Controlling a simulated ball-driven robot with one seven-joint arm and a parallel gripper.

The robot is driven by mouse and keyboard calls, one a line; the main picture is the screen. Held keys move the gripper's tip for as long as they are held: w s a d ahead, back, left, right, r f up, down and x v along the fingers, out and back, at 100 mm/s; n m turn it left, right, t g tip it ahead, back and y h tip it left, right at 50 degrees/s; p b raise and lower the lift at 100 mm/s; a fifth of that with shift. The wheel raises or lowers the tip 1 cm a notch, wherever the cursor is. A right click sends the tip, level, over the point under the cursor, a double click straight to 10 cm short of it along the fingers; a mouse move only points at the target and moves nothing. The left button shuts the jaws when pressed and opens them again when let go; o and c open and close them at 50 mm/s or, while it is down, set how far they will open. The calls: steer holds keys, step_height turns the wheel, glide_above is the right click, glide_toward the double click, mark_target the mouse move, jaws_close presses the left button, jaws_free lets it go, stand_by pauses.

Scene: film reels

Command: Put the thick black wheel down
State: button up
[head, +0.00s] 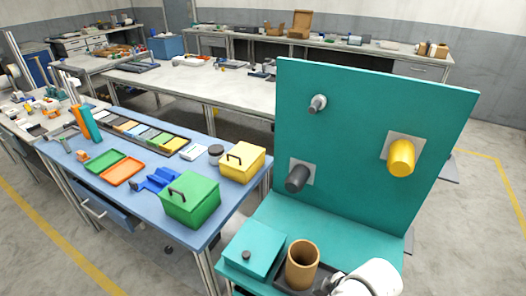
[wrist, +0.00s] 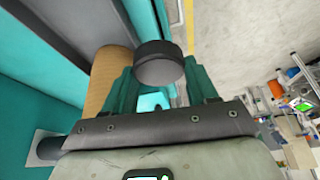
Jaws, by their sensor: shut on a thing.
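The thick black wheel (wrist: 158,66) is between the two teal fingers of my gripper (wrist: 161,80) in the wrist view. The gripper is shut on it, and the wheel sticks out past the fingertips. In the head view my white arm end is at the bottom, just right of a brown cup (head: 302,265). The wheel cannot be made out there. The cup also shows behind the left finger in the wrist view (wrist: 106,72). I cannot tell whether the wheel touches anything below it.
The cup stands in a dark tray (head: 284,277) on a teal stand. A teal lidded box (head: 254,249) is to its left. An upright teal panel (head: 360,110) behind carries a yellow peg (head: 401,157), a dark peg (head: 298,178) and a grey peg (head: 317,104). A blue table (head: 222,207) holds boxes.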

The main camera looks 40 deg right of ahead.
steer(key=w+a+f+m+h, duration=0.1)
steer(key=w+a+f+m, duration=0.2)
steer(key=w+a, duration=0.8)
steer(key=w, duration=0.4)
steer(key=shift+w+a+f, duration=0.15)
steer(key=shift+w+a, duration=0.1)
stand_by(0.3)
